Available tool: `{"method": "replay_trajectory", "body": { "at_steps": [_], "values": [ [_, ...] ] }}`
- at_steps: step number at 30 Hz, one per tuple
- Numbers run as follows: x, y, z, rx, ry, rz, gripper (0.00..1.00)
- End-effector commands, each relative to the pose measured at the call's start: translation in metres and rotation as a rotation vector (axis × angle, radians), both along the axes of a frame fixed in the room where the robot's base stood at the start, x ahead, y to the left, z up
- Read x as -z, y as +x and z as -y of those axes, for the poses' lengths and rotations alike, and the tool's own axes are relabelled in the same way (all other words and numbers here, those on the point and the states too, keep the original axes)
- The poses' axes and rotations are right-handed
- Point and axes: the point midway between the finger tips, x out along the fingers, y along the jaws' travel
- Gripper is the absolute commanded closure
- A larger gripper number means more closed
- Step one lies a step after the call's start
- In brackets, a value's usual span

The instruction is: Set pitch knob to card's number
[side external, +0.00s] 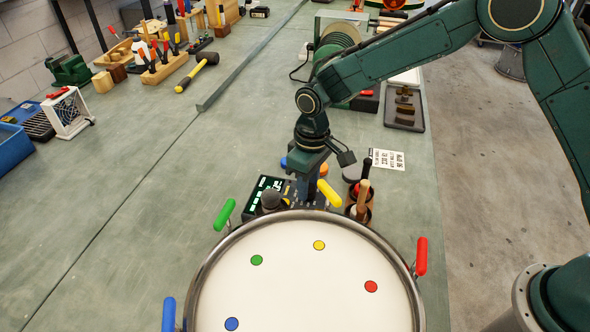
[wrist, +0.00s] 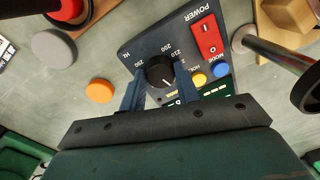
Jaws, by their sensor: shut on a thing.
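The pitch knob (wrist: 160,73) is a round black knob on a dark control panel (wrist: 132,48), ringed by small white numbers and marked Hz. A pale pointer mark on it faces the lower right in the wrist view. My gripper (wrist: 161,88) is shut on the knob, one finger on each side. In the side view my gripper (side external: 305,192) points down at the panel, and the knob is hidden behind it. The white card (side external: 386,159) lies on the bench right of my gripper; its small print seems to include 230 Hz, but is hard to read.
A drum (side external: 310,285) with coloured dots and coloured handles stands in front of the panel. The panel carries a red power switch (wrist: 206,36), a yellow button (wrist: 199,79) and a blue button (wrist: 221,70). An orange disc (wrist: 99,91) and a grey disc (wrist: 54,48) lie beside it.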

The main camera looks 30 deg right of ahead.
Motion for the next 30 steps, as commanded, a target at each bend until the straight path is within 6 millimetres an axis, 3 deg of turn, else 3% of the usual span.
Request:
{"method": "replay_trajectory", "body": {
  "at_steps": [15, 30],
  "values": [
    [-0.0007, 0.0015, -0.0016, -0.408, 0.002, 0.005, 0.91],
    [-0.0010, 0.0014, -0.0020, -0.493, 0.002, 0.005, 0.91]
  ]
}}
